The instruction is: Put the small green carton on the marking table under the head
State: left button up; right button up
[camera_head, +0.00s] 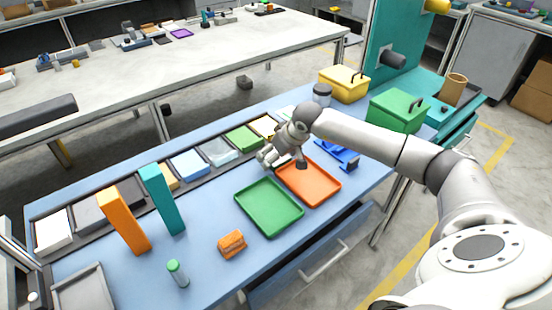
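A small green flat box (243,138) lies in the row of items along the back of the blue table (205,275). A larger green box (397,111) with a dark handle stands at the table's right end. I cannot tell for sure which is the carton. A teal machine column (395,30) with a dark cylindrical head (392,60) stands behind the right end; the surface under it is partly hidden by the yellow and green boxes. My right gripper (281,160) is just above the back edge of the trays, pointing left. Its finger opening is too small to tell. My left gripper is out of view.
A green tray (268,207) and an orange tray (309,182) lie mid-table. An orange tall box (124,222), a teal tall box (162,198), a small orange block (231,244) and a green-capped bottle (178,273) stand left. A yellow box (344,83) and brown cup (453,88) are right.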

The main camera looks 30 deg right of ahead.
jog(key=c, duration=0.9)
jog(key=shift+c, duration=0.2)
jog(key=shift+r, duration=0.15)
